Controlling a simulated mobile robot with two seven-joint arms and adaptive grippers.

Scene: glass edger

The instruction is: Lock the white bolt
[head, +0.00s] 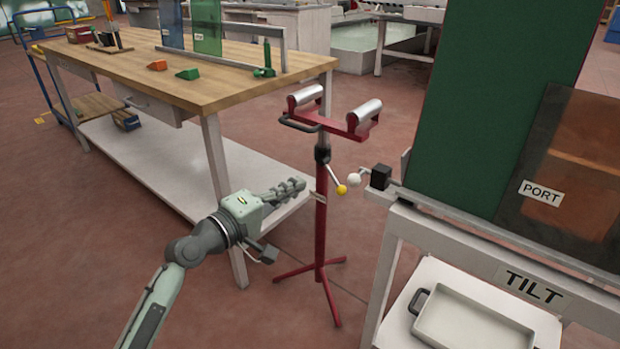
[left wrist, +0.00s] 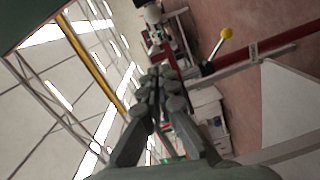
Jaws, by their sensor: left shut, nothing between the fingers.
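The white bolt shows as a round white knob (head: 354,180) on a short metal rod, beside a black block (head: 380,177) at the left end of the machine's rail. In the head view my left gripper (head: 298,186) is to the left of the knob, apart from it, with the red stand's post between them in the picture. The gripper is shut and empty, its fingers pointing right. In the left wrist view its closed fingers (left wrist: 160,75) fill the middle. A small white piece at that view's top edge may be the knob; I cannot tell.
A red roller stand (head: 320,230) with a yellow-knobbed lever (head: 341,189) stands close to my gripper. A wooden-topped workbench (head: 190,85) is behind on the left. The machine's frame carries a TILT label (head: 535,287), a green panel (head: 490,110) and a grey tray (head: 470,335).

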